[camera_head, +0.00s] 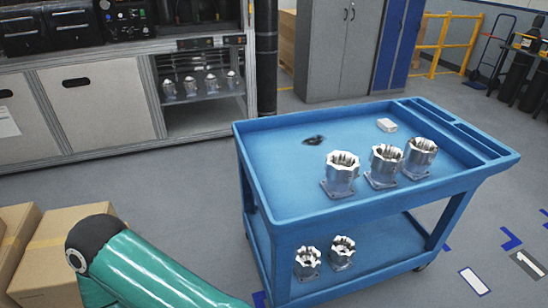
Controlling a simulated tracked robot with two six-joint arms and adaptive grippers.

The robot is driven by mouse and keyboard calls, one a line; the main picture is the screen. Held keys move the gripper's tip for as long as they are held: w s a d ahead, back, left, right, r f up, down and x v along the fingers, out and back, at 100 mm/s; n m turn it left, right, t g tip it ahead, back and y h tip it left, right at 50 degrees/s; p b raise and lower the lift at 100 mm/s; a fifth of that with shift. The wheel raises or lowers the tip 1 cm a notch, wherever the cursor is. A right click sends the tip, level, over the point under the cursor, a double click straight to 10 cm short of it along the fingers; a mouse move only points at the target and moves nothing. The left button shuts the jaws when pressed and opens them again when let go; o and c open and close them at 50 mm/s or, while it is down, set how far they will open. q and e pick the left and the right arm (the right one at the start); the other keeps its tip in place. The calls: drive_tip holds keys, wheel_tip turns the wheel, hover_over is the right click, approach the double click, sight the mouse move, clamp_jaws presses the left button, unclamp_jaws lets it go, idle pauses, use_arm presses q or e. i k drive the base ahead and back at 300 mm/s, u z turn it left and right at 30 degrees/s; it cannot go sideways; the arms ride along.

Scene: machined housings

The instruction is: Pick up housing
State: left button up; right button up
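Three silver machined housings stand upright on the top shelf of the blue cart (285,205), toward its front right: a left one (341,176), a middle one (384,166) and a right one (419,158). Two more housings, one on the left (307,263) and one on the right (342,252), stand on the cart's lower shelf. Several similar small housings (210,84) stand on a shelf in the workbench at the back left. A green arm link of mine with a dark joint shows at the bottom left. Neither gripper is in view.
A small white block (387,125) and a dark patch or object (314,140) lie on the cart top. Raised rims and slots edge the cart's right side. Cardboard boxes (62,250) stand at the lower left. Grey floor lies open around the cart.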

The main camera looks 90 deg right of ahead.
sight(386, 161)
drive_tip(key=u, duration=0.25)
drive_tip(key=i, duration=0.2)
drive_tip(key=z, duration=2.95)
drive_tip(key=i, duration=0.25)
drive_tip(key=z, duration=1.7)
drive_tip(key=k, duration=0.6)
drive_tip(key=z, duration=0.4)
drive_tip(key=i, duration=1.65)
drive_tip(key=u, duration=0.45)
